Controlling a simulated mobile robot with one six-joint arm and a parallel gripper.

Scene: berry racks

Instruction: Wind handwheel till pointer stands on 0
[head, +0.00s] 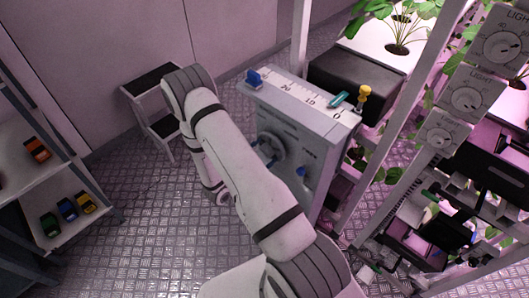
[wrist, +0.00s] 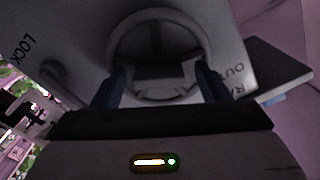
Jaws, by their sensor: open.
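The handwheel (head: 273,146) is a grey ring on the front of a grey cabinet (head: 310,140), partly hidden by my arm in the head view. In the wrist view the handwheel (wrist: 122,30) fills the upper middle. My gripper (wrist: 160,86) is open, its dark blue fingers on either side of the wheel's near part; I cannot tell if they touch it. On the cabinet top is a white scale (head: 299,94) with numbers including 20 and 10. A teal pointer (head: 339,99) lies near its right end; its exact reading is too small to tell.
A step stool (head: 152,98) stands left, and plant racks are close on the right.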

